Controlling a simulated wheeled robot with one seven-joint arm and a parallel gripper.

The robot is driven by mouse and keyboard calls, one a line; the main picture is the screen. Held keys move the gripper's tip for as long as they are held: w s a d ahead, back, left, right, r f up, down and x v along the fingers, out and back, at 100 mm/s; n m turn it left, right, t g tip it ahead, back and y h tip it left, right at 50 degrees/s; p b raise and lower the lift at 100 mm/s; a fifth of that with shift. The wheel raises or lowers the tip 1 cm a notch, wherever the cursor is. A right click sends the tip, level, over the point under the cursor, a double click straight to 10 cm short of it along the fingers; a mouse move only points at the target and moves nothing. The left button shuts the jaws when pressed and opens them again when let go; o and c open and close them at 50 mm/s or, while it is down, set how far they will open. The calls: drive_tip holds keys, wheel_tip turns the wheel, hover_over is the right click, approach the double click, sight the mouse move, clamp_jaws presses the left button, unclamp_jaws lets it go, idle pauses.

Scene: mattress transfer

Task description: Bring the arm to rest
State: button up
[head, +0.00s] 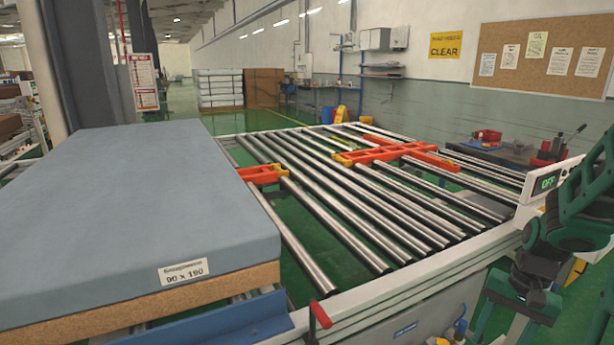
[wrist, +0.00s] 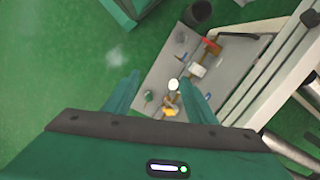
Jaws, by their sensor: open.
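My arm (head: 575,225) is at the right edge of the head view, folded, beside the front right of the roller conveyor. It partly covers the area by the small display reading "OFF" (head: 547,182). My gripper (wrist: 158,88) shows in the wrist view with its two green fingers spread apart and nothing between them. It points down toward the green floor and a grey panel with small fittings (wrist: 180,75) on the conveyor's side. I cannot tell its exact height or whether it touches anything.
A blue-grey mattress (head: 130,200) labelled 90 x 190 lies at left on a brown base layer (head: 140,308). The roller conveyor (head: 345,220) is bare apart from orange-red stops (head: 395,152). A red-handled lever (head: 320,314) stands at the near edge. Green floor (wrist: 50,60) is clear at the wrist view's left.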

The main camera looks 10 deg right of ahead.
drive_tip(key=s+a+r+n+h, duration=0.1)
drive_tip(key=s+a+r+n, duration=0.2)
drive_tip(key=s+r, duration=0.8)
drive_tip(key=shift+s+a+r, duration=0.15)
drive_tip(key=shift+s+a, duration=0.45)
drive_tip(key=shift+a, duration=0.4)
drive_tip(key=shift+w+f, duration=0.25)
drive_tip(key=shift+w, duration=0.35)
